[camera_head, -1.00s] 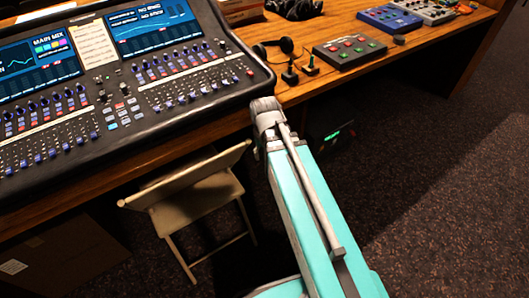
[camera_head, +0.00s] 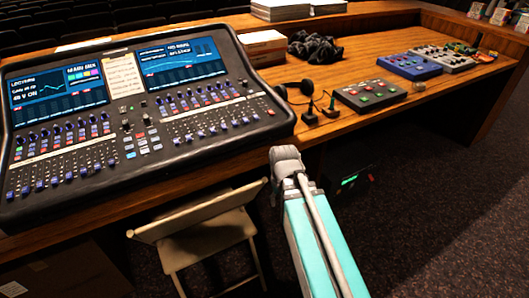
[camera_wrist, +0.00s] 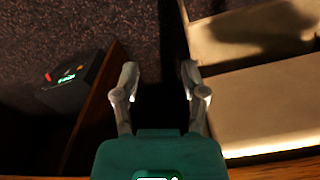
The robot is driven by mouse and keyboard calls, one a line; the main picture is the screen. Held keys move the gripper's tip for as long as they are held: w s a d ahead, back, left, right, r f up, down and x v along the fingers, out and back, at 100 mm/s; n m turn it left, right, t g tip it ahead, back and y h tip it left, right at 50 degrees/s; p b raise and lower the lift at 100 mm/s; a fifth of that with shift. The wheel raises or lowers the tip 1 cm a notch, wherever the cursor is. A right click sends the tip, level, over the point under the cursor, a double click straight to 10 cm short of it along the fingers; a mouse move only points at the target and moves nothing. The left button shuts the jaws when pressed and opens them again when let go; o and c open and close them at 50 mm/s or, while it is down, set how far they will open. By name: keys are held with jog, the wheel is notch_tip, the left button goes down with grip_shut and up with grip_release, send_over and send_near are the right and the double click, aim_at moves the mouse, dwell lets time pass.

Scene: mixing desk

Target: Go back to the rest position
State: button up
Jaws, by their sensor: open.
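My gripper (camera_wrist: 158,88) shows in the wrist view with its two grey fingers spread apart and nothing between them. It points down toward the dark floor, between the folding chair (camera_wrist: 270,105) on the right and a dark wooden panel on the left. In the head view my teal arm reaches up from the bottom to a grey joint in front of the desk edge; the gripper itself is hidden there.
The mixing console (camera_head: 150,125) fills the left of the wooden desk (camera_head: 365,120). The beige chair (camera_head: 205,240) stands below the desk, left of my arm. A black box with a green light (camera_head: 350,180) is under the desk. Carpeted floor (camera_head: 440,210) at right is clear.

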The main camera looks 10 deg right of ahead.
notch_tip(320, 180, up, 18)
jog(key=s+p, duration=0.1)
jog(key=p, duration=1.6)
jog(key=shift+s+p, duration=0.35)
jog(key=shift+p, duration=0.05)
dwell(0.8)
dwell(0.3)
